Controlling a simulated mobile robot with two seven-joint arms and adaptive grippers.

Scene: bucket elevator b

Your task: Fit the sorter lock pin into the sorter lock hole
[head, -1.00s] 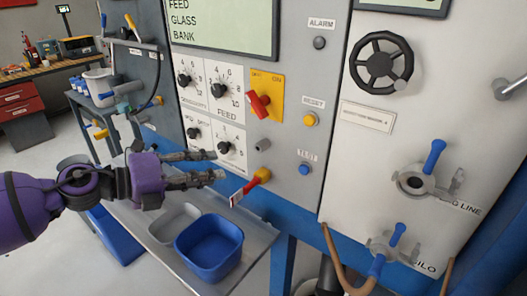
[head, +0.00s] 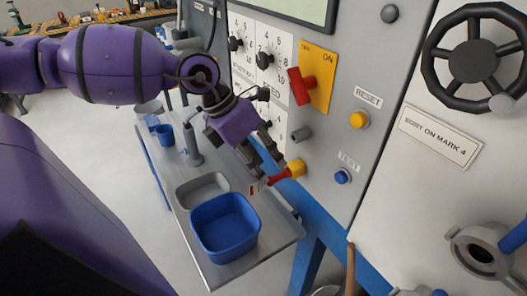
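A pin-like piece with a yellow head (head: 297,168) and a red strip with a pale tag juts from the grey panel's lower edge; it is probably the sorter lock pin. My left gripper (head: 274,170) is at this piece, its dark fingers apart and pointing at it, with the red part near the fingertips. The fingers partly hide the piece, and I cannot tell whether they touch it. I cannot make out the sorter lock hole for certain. My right gripper is not in view.
A blue bin (head: 225,228) and a grey tray (head: 203,190) stand on a metal shelf below the gripper. A red switch (head: 301,86), a yellow button (head: 359,120) and a blue button (head: 342,177) project from the panel. A black handwheel (head: 474,54) is at right.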

